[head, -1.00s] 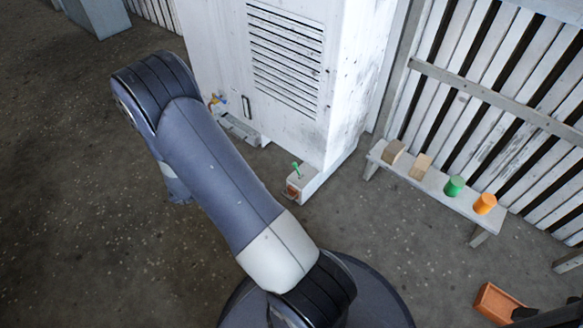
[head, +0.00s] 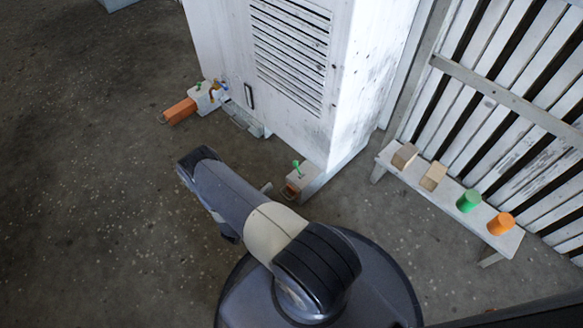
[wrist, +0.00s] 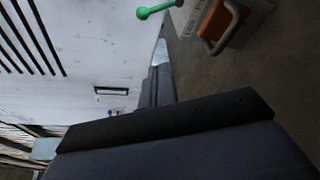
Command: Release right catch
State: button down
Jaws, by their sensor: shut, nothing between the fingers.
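The right catch (head: 297,167) is a green lever with a round knob, standing up from a pale box (head: 306,180) at the cabinet's near lower corner. An orange block with a metal handle (head: 290,191) sits in the box's front. In the wrist view the green catch (wrist: 152,10) is at the top, with the orange block and its handle (wrist: 216,27) to its right. My gripper (wrist: 170,122) shows as dark slabs across the lower wrist view, shut and apart from the catch. In the head view my arm mostly hides it.
A white louvred cabinet (head: 285,100) stands behind the catch. At its far left corner another green catch (head: 198,87) sits beside an orange block (head: 179,111) that sticks out. A bench (head: 448,192) with wooden blocks and green and orange cylinders stands right. The left floor is clear.

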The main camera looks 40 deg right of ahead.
aim_at(287, 177)
jog(key=b+x, duration=0.1)
jog(key=x, duration=0.2)
jog(key=s+b+x, duration=0.1)
jog(key=x, duration=0.3)
jog(key=s+d+b+x, duration=0.1)
jog(key=x, duration=0.3)
jog(key=shift+s+r, duration=0.1)
jog(key=shift+r, duration=0.25)
jog(key=shift+s+d+r, duration=0.3)
jog(key=shift+s, duration=0.15)
jog(key=shift+a, duration=0.1)
